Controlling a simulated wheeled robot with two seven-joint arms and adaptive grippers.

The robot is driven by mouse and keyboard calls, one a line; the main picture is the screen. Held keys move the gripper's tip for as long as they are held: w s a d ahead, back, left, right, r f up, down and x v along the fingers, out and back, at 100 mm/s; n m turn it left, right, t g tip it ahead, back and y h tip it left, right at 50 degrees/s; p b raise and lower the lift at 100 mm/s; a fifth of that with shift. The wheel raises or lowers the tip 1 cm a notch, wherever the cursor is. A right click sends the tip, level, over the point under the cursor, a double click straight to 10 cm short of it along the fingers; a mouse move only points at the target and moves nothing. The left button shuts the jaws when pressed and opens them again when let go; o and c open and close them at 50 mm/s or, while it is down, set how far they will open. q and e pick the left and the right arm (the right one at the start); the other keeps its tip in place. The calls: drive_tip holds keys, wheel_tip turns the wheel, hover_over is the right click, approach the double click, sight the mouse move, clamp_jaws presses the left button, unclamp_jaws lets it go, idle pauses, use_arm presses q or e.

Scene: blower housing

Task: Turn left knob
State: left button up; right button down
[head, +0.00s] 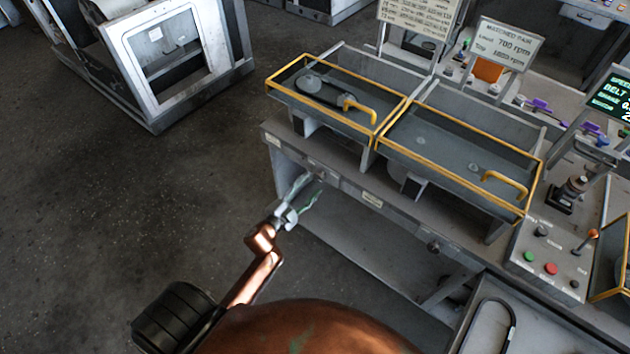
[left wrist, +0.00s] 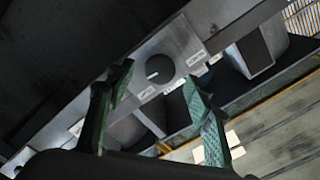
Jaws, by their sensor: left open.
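The left knob (left wrist: 159,69) is a round dark dial with a light pointer line on a grey panel, seen in the left wrist view. It lies beyond and between my fingertips, with a gap that I cannot judge exactly. In the head view the left knob (head: 321,177) is small and dark on the bench's front face, beside my fingertips. My left gripper (head: 307,195) is open and empty in front of that face; its green-padded fingers also show in the left wrist view (left wrist: 157,84). My right gripper is not in view.
A second knob (head: 434,246) sits farther right on the bench front (head: 372,201). Above are two yellow-framed trays, the left one (head: 325,104) and the right one (head: 450,150). A control panel (head: 545,258) with buttons and a lever is at the right. The floor at left is clear.

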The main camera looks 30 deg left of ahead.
use_arm(q)
drive_tip(key=s, duration=0.8)
drive_tip(key=shift+a, duration=0.3)
drive_tip(key=s+f+n+g+y, duration=0.1)
drive_tip(key=s+f+n+g, duration=0.2)
drive_tip(key=f, duration=0.9)
drive_tip(key=s+f+n+g, duration=0.15)
drive_tip(key=s+f, duration=0.45)
drive_tip(key=f, duration=0.6)
drive_tip(key=s+f+n+g+y, duration=0.15)
drive_tip(key=s+f+g, duration=0.25)
drive_tip(key=f, duration=0.7)
drive_tip(key=s+d+f+n+g, duration=0.1)
drive_tip(key=s+f+g, duration=0.2)
drive_tip(key=s+f, duration=0.4)
drive_tip(key=s+d+f+n+g, duration=0.1)
drive_tip(key=s+f, duration=0.6)
drive_tip(key=s, duration=0.9)
drive_tip(key=s+d+f+n+g, duration=0.2)
drive_tip(key=s+f+g, duration=0.3)
drive_tip(key=s, duration=0.7)
wheel_tip(320, 180, down, 2)
drive_tip(key=shift+d+f+h, duration=0.1)
drive_tip(key=shift+d+h, duration=0.25)
drive_tip(key=shift+d, duration=0.2)
drive_tip(key=shift+w, duration=0.1)
drive_tip(key=shift+c, duration=0.5)
